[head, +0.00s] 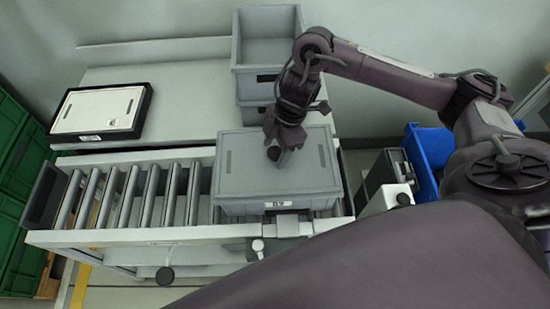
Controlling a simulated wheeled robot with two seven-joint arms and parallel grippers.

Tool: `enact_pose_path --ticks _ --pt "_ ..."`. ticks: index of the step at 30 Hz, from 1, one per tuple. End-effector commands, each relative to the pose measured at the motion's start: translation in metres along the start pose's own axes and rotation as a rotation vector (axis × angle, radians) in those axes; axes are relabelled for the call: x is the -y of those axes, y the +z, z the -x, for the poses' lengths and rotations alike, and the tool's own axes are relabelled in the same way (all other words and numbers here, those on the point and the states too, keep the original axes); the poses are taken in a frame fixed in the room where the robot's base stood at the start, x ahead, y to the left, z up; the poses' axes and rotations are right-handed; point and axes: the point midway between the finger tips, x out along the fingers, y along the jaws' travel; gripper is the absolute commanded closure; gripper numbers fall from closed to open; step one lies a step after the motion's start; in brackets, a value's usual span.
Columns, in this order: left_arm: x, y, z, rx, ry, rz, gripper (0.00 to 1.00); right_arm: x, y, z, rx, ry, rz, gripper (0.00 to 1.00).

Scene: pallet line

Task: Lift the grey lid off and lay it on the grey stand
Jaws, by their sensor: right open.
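The grey lid (245,165) lies flat on a grey crate (255,207) at the right end of the roller conveyor. The lid has dark slots near its left and right sides. My right gripper (275,154) points down at the middle of the lid and is open, with nothing seen between its fingers. I cannot tell whether its tips touch the lid. A grey upright piece (389,172), perhaps the grey stand, is right of the conveyor; I cannot tell for sure. My left gripper is out of view.
Bare rollers (135,195) run left of the crate. A white panel in a black frame (100,109) lies on the back table (190,90). Stacked open grey crates (267,50) stand behind the lid. A blue bin (425,150) is at right, green crates (22,150) at left.

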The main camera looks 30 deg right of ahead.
Motion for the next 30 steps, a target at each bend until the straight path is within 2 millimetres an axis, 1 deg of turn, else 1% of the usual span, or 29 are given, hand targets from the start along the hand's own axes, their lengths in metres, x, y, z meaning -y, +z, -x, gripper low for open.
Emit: enact_pose_path --ticks 1,3,7,11,15,21,23,30 --pt "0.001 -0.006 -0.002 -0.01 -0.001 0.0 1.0 0.001 0.0 -0.007 0.0 -0.003 -0.001 0.42" --pt "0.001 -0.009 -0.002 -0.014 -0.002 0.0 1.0 0.0 0.0 -0.011 -0.001 -0.001 -0.002 0.42" --pt "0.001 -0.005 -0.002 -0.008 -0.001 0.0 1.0 0.0 0.0 -0.012 0.001 0.0 -0.001 0.42" --pt "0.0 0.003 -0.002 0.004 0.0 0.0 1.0 0.0 0.0 -0.012 0.001 0.001 -0.001 0.42" --pt "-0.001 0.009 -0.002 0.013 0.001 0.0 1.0 0.0 0.001 -0.012 0.001 0.0 -0.001 0.6" --pt "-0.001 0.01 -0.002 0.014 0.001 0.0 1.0 0.0 0.001 -0.011 0.001 0.0 -0.001 0.86" --pt "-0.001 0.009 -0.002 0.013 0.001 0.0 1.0 0.0 0.001 -0.011 0.001 0.0 -0.001 0.93" --pt "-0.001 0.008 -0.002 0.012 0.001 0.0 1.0 -0.001 0.0 -0.011 0.0 0.002 -0.001 0.93"
